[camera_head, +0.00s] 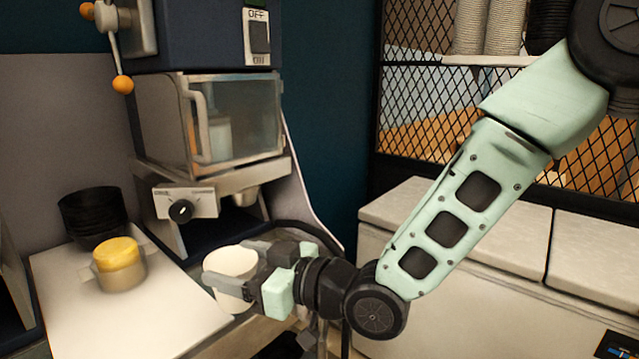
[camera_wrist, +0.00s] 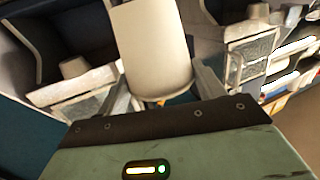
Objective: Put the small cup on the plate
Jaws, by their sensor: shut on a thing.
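The small cup (camera_head: 228,277) is plain off-white and lies tilted in my gripper (camera_head: 240,268), at the right edge of the pale board. My gripper is shut on its side, one finger to each side of it. In the wrist view the cup (camera_wrist: 155,50) stands between the two fingers (camera_wrist: 163,90) and fills the top middle. I cannot make out a separate round plate.
On the board stand a pot with a yellow top (camera_head: 119,265) and a stack of black bowls (camera_head: 92,214). A dark blue machine with a clear box (camera_head: 240,120) rises behind the cup. White chest units (camera_head: 455,240) stand at right. The board's front part is clear.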

